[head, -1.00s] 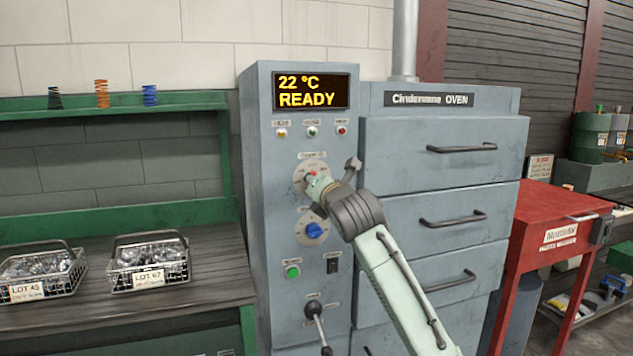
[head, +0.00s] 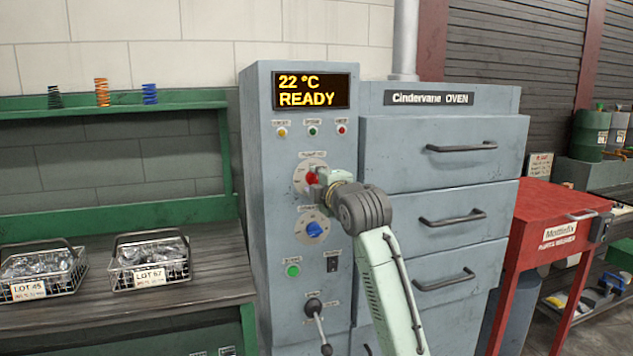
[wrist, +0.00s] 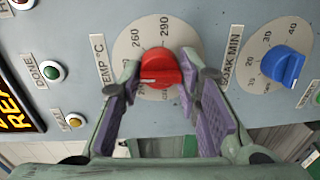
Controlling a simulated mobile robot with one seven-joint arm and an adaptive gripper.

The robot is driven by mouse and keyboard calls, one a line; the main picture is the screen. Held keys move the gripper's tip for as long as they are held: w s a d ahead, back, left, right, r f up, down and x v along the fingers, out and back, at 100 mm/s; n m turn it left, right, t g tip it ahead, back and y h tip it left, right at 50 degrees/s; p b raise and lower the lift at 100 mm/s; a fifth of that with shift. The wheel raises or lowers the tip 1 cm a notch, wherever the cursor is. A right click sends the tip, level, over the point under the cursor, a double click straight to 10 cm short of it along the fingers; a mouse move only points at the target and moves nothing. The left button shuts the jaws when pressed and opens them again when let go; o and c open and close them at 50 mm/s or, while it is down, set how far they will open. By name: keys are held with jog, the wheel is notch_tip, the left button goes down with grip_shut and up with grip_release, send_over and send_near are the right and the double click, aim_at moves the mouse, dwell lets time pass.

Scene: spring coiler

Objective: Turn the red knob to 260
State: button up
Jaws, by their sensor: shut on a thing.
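The red knob (head: 312,178) sits on a pale round temperature dial on the oven's control panel. In the wrist view the red knob (wrist: 160,68) is between my two purple-padded fingers, which are shut on it. My gripper (head: 322,178) reaches it from the right; it also shows in the wrist view (wrist: 163,82). The dial (wrist: 128,45) shows 260 and 290; other numbers are partly hidden by a finger. A pale line on the knob lies toward the left in the wrist view; its exact reading is unclear.
A blue knob (head: 315,229) on a minutes dial is just below. The display (head: 311,91) reads 22 °C READY. Small lamps, a green button (head: 293,270) and a lever (head: 316,318) are on the panel. Oven drawers (head: 440,150) with protruding handles stand right.

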jog(key=m, duration=0.5)
jog(key=shift+r+y, duration=0.15)
jog(key=shift+y, duration=0.15)
jog(key=shift+d+m+p, duration=0.1)
jog(key=shift+m+p, duration=0.25)
jog(key=shift+m, duration=1.45)
jog(key=o, duration=1.1)
jog(key=v, duration=1.2)
jog(key=shift+f, duration=0.25)
